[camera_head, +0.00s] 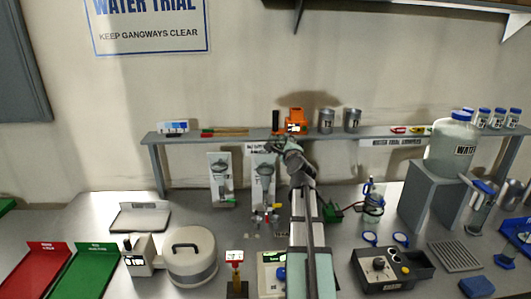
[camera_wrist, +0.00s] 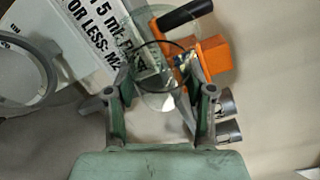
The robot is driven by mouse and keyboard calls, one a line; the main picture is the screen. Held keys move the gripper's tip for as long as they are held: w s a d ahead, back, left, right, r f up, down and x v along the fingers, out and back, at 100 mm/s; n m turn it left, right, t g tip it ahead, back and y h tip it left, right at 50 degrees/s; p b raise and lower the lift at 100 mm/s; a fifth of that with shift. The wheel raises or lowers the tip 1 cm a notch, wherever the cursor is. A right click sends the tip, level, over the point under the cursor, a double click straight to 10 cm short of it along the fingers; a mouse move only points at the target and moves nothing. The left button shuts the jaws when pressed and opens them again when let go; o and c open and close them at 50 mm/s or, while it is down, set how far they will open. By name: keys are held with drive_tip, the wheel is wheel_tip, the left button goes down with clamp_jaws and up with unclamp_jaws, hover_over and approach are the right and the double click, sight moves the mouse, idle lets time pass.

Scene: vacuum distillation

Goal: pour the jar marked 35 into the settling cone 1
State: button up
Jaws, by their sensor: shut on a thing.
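My gripper (camera_head: 286,147) is raised in front of the back shelf, near the top of the right-hand cone. In the wrist view my gripper (camera_wrist: 161,97) is shut on a clear glass jar (camera_wrist: 158,101), whose round rim shows between the fingers. No marking on the jar is readable, and I cannot tell whether it holds liquid. Two clear settling cones stand against white boards below the shelf, a left one (camera_head: 222,176) and a right one (camera_head: 264,172), the latter close to my arm. Their numbers are too small to read.
An orange tool (camera_head: 295,119) and metal cups (camera_head: 326,120) sit on the shelf behind my gripper. Blue-lidded jars (camera_head: 484,117) stand at the right. A large water container (camera_head: 452,145) sits on a grey stand. A round lidded device (camera_head: 191,258) stands front left.

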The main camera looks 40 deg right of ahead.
drive_tip(key=shift+r+m+g+y+p, duration=0.4)
drive_tip(key=shift+r+m+p, duration=0.5)
drive_tip(key=shift+p, duration=2.85)
drive_tip(key=shift+f+m+y+p, duration=0.3)
drive_tip(key=shift+f+m+p, duration=0.3)
drive_tip(key=shift+p, duration=0.65)
drive_tip(key=shift+d+f+m+g+y, duration=0.1)
drive_tip(key=shift+f+m+g+y, duration=0.3)
drive_tip(key=shift+f+m, duration=0.4)
drive_tip(key=d+f+m+y, duration=0.1)
drive_tip(key=d+f+m, duration=0.1)
drive_tip(key=shift+d+f+m+y, duration=0.15)
drive_tip(key=shift+f+m+y, duration=0.15)
drive_tip(key=shift+f+m, duration=0.1)
drive_tip(key=shift+d+f+m, duration=0.1)
drive_tip(key=shift+d+m, duration=0.2)
drive_tip(key=shift+m, duration=0.1)
drive_tip(key=shift+s+d+f+m+g+y, duration=0.1)
drive_tip(key=shift+d+f+m+g+y, duration=0.05)
drive_tip(key=shift+f+m+g+y, duration=0.3)
drive_tip(key=shift+m+y, duration=0.45)
drive_tip(key=shift+s+d+r, duration=0.1)
drive_tip(key=shift+d+r, duration=0.05)
drive_tip(key=shift+r, duration=1.4)
drive_tip(key=shift+d+r, duration=0.1)
drive_tip(key=shift+r, duration=1.45)
drive_tip(key=s+a+r, duration=0.2)
drive_tip(key=s+a, duration=0.7)
drive_tip(key=s, duration=0.4)
